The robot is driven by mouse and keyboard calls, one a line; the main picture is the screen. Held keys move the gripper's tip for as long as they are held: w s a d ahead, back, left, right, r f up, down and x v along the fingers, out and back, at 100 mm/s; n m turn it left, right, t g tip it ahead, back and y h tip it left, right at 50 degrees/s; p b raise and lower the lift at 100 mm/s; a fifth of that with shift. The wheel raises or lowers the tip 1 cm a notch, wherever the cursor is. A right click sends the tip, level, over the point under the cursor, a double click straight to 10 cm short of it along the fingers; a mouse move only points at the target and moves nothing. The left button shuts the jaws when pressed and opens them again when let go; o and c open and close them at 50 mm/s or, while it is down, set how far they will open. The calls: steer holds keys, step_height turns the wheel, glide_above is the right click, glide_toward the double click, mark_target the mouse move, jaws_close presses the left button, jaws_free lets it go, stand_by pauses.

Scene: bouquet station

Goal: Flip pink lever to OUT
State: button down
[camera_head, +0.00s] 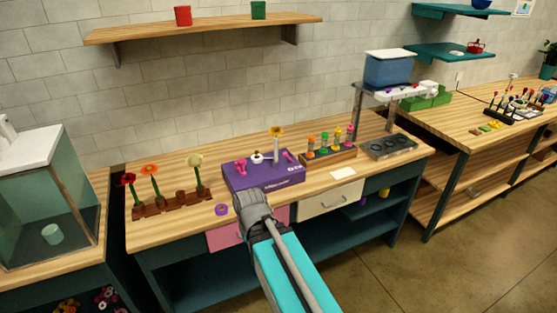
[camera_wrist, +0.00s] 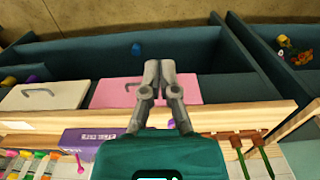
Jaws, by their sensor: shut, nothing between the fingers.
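A purple box (camera_head: 265,179) stands on the wooden workbench. On its top are a pink lever-like part (camera_head: 240,165) at the left and another pink part (camera_head: 289,156) at the right. I cannot read which way either one is set. My gripper (camera_head: 251,196) is in front of the box's lower left, over the bench's front edge; its tips are hard to make out there. In the wrist view my gripper (camera_wrist: 159,66) is shut and empty, its fingertips over the pink drawer front (camera_wrist: 118,92). The purple box (camera_wrist: 92,138) shows partly behind my gripper body there.
A white knob (camera_head: 257,158) and a yellow flower (camera_head: 276,132) stand on the box. A flower rack (camera_head: 172,207) is left, a rack of colourful tubes (camera_head: 329,155) right. A purple ring (camera_head: 221,209) lies near the front edge. A cream drawer (camera_head: 328,200) is below.

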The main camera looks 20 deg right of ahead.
steer(key=shift+d, duration=0.1)
steer(key=w+d+f+n+t+b, duration=0.1)
steer(key=w+d+n+t+b, duration=0.8)
steer(key=w+d+n+b, duration=0.2)
steer(key=w+d+f+n+t+h+b, duration=0.1)
steer(key=w+d+n+t+b, duration=0.8)
steer(key=w+d, duration=0.7)
steer(key=w+n+b, duration=0.2)
steer(key=w+n, duration=0.1)
steer(key=shift+w+f, duration=0.25)
steer(key=shift+w+t, duration=0.1)
steer(key=shift+t, duration=0.2)
